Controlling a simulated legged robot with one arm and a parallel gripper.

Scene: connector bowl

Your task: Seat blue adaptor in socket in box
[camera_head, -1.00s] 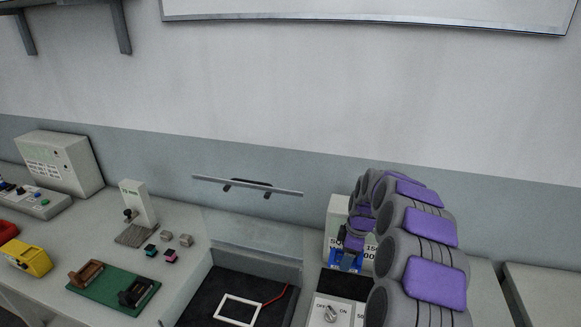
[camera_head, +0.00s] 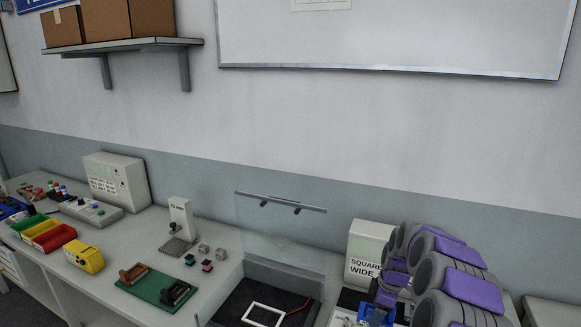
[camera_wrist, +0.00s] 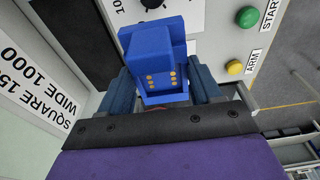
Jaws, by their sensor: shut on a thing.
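A blue adaptor (camera_wrist: 155,62) with small yellow dots on one face is between the dark blue fingers of my gripper (camera_wrist: 160,84) in the wrist view. My gripper is shut on it. In the head view the blue adaptor (camera_head: 375,315) shows low at the right edge of the bench, partly hidden by my purple and grey arm. A pale box (camera_head: 372,240) labelled "SQUARE WIDE" stands behind it, and its label also shows at the left of the wrist view (camera_wrist: 35,88). I cannot make out a socket in either view.
In the wrist view a pale panel (camera_wrist: 222,45) carries a green button (camera_wrist: 246,17), a yellow button (camera_wrist: 234,67) and a dark knob. A dark recess (camera_head: 232,310) holds a white frame (camera_head: 263,315). A green board (camera_head: 160,288) and small blocks lie left.

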